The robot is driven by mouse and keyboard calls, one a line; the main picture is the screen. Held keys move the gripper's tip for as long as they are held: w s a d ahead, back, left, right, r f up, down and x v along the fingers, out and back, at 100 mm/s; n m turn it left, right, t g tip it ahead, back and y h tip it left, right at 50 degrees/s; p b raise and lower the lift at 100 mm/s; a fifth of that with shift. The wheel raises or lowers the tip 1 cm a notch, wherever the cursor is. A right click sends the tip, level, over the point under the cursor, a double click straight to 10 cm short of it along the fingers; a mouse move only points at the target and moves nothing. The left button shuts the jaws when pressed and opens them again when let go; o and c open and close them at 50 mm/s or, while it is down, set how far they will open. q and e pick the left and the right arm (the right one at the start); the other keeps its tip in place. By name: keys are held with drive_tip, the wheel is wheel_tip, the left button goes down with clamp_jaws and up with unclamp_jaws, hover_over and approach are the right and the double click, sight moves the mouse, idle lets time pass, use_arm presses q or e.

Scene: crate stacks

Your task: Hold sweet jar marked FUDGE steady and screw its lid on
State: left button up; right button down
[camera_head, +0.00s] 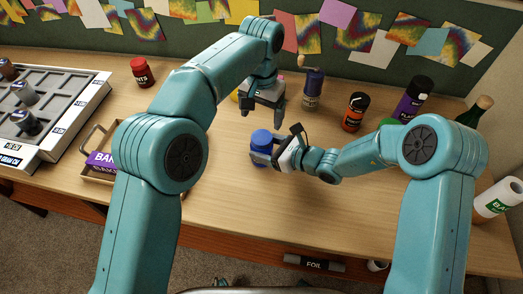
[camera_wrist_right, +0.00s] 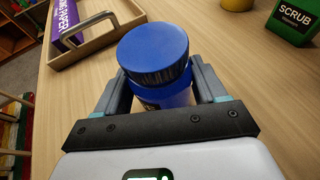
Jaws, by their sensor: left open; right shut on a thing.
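A jar (camera_head: 261,160) with a blue body stands on the wooden table near the middle. Its wide blue lid (camera_head: 262,137) sits on top. In the right wrist view the lid (camera_wrist_right: 153,50) hides most of the jar (camera_wrist_right: 176,99), and the label is too covered to read; how tightly the lid sits cannot be told. My right gripper (camera_head: 268,153) is shut on the jar's body from the right, one finger on each side below the lid. My left gripper (camera_head: 262,111) is open and empty, pointing down above and just behind the jar.
A wooden tray (camera_head: 100,129) with a purple box (camera_head: 101,160) lies left. A red-lidded jar (camera_head: 142,72), blue bottle (camera_head: 312,90), orange-and-black jar (camera_head: 354,112) and purple bottle (camera_head: 411,100) stand farther back. A grey rack (camera_head: 60,85) is far left. Table in front of the jar is clear.

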sight(262, 137)
use_arm(q)
drive_tip(key=n, duration=1.2)
wheel_tip(262, 137, down, 8)
drive_tip(key=shift+f, duration=0.1)
